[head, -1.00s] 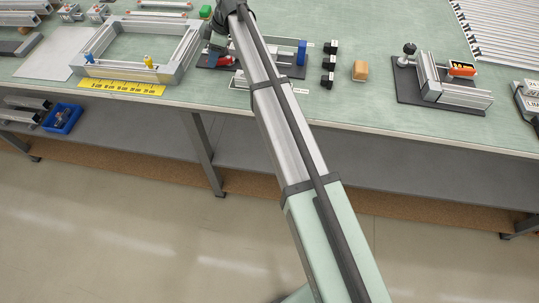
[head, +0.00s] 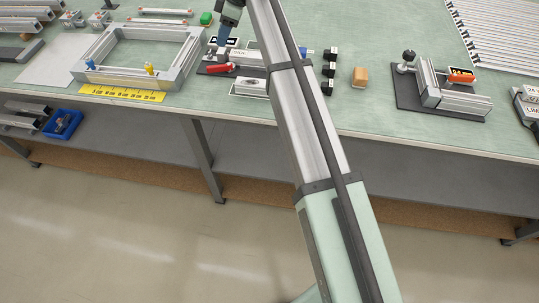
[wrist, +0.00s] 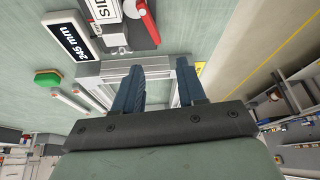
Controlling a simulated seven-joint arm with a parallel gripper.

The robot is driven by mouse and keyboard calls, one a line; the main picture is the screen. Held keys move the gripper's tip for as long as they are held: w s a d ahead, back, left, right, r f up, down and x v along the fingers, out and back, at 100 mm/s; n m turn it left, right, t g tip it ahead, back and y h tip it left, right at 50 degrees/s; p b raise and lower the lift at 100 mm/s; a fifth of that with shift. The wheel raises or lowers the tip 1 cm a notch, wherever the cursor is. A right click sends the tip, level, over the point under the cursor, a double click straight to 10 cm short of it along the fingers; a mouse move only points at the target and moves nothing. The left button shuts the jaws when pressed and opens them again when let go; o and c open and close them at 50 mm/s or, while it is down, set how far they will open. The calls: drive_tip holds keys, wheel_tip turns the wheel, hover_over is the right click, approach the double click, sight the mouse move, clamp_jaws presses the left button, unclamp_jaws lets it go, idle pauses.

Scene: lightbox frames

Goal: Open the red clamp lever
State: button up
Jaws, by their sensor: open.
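The red clamp lever (head: 221,69) lies roughly level across the left end of a clamp fixture on a dark base plate (head: 203,70). In the wrist view the red lever (wrist: 148,21) is at the top, cut by the picture edge. My gripper (head: 223,38) is above and behind the lever in the head view, apart from it. In the wrist view its two blue fingers (wrist: 162,78) are spread with nothing between them. The arm hides part of the fixture in the head view.
A "245 mm" display (wrist: 72,42) stands beside the fixture. An aluminium frame (head: 190,62) is to its left, with a yellow ruler (head: 122,93) in front. A green block (head: 206,18) lies behind. Black blocks and a wooden block (head: 359,77) are to the right.

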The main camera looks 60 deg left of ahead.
drive_tip(key=s+d+f+m+g+y, duration=0.1)
drive_tip(key=s+d+f+m+g, duration=0.15)
drive_tip(key=s+d+f, duration=0.65)
drive_tip(key=s+d+f+m+g+y, duration=0.1)
drive_tip(key=s+d+f+m+g, duration=0.15)
drive_tip(key=s+d+f, duration=0.65)
drive_tip(key=w+d+f+m+t, duration=0.1)
drive_tip(key=w+d+f+m, duration=0.4)
drive_tip(key=w+d+f, duration=0.5)
drive_tip(key=w+d, duration=0.1)
drive_tip(key=w, duration=0.2)
drive_tip(key=shift+w+d+f+t+y, duration=0.2)
drive_tip(key=shift+w+f+t+y, duration=0.1)
drive_tip(key=shift+t+y, duration=0.1)
idle(0.4)
